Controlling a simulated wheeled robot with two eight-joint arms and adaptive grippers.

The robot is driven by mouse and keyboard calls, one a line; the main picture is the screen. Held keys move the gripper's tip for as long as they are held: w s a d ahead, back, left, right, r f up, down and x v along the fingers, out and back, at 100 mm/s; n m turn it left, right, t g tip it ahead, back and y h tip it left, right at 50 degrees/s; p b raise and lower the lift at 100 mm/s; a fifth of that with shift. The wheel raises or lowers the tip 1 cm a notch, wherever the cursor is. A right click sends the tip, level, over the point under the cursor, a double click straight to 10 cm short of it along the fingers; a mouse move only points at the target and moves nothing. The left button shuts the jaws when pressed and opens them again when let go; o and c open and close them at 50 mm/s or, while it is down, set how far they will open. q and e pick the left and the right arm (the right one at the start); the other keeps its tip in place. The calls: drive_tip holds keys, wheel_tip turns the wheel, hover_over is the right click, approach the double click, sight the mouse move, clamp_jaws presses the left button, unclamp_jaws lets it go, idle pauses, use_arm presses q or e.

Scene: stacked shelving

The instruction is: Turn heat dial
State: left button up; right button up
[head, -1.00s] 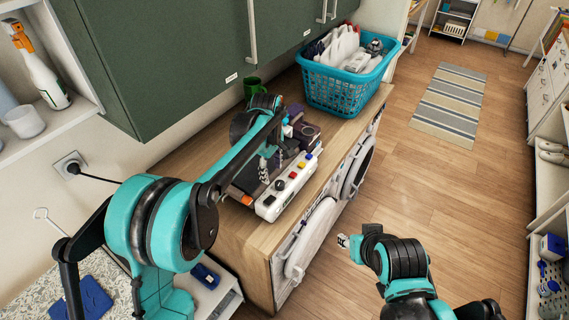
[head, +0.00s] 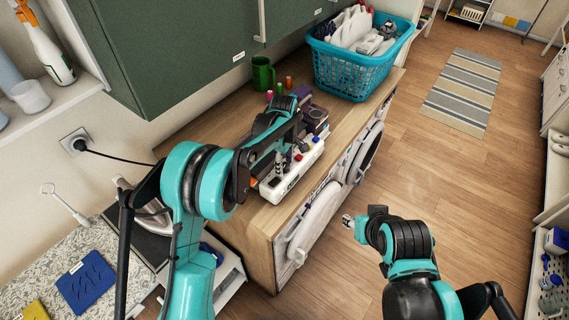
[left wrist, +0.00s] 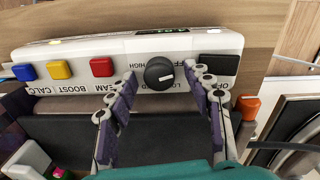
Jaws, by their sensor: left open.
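The heat dial (left wrist: 159,74) is a round black knob with a white pointer line, on a white control panel (left wrist: 60,52) marked OFF, LOW and HIGH. In the left wrist view my left gripper (left wrist: 161,79) is open, with one finger on each side of the dial. I cannot tell whether either finger touches it. In the head view the left gripper (head: 281,164) is over the white panel (head: 305,158) and hides the dial. My right gripper (head: 350,221) is in front of the counter, away from the panel; its finger state is unclear.
Blue, yellow and red buttons (left wrist: 101,67) sit left of the dial, and a black switch (left wrist: 219,65) right of it. A green mug (head: 262,73) and a teal laundry basket (head: 350,75) stand further back on the counter. Open floor lies right.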

use_arm(q)
drive_tip(key=c, duration=1.2)
drive_tip(key=shift+o, duration=0.2)
drive_tip(key=m+b, duration=0.1)
drive_tip(key=m, duration=1.1)
drive_tip(key=shift+w+b, duration=0.1)
drive_tip(key=shift+b, duration=0.2)
